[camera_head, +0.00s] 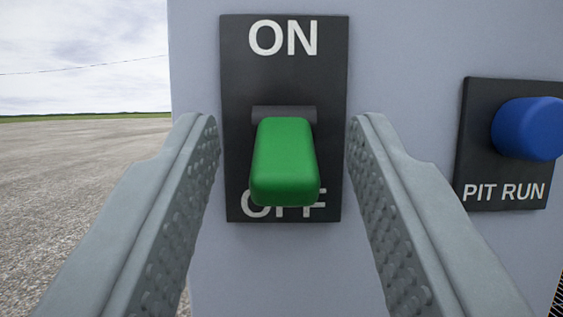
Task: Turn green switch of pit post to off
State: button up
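The green switch (284,163) sticks out from a black plate (236,90) marked ON at the top and OFF at the bottom. The plate is on the grey face of the pit post (400,60). The green lever slants toward me and its lower end covers part of the OFF label; which position it is set to I cannot tell for sure. My gripper (284,135) is open, with one finger on each side of the switch. A clear gap shows between each finger and the green lever.
A blue button (529,128) on a black plate marked PIT RUN (503,192) is to the right of my right finger. Open gravel ground (75,170) lies to the left of the post, under a cloudy sky.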

jog(key=v, duration=1.7)
